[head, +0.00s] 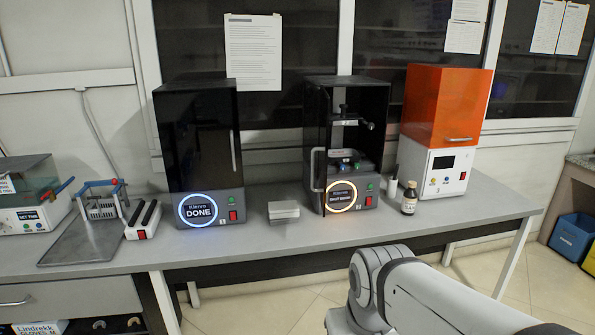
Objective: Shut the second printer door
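Two black printers stand on the grey bench in the head view. The first printer (197,135) has a dark front with its handle on the right side and looks shut. Its round display has a blue-white ring and reads DONE. The second printer (352,88) stands right of it, with an amber ring around its display. Its dark door (318,125) is swung out at the left side, with a pale handle on it, so the inside with a build platform shows. How wide the door stands is hard to tell. My gripper is out of view; only part of my arm shows at lower right.
A white stack (284,211) lies on the bench between the printers. A brown bottle (410,198) and a small white container stand right of the second printer. An orange-hooded machine (447,105) is farther right. A tray (80,248) and racks are at left.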

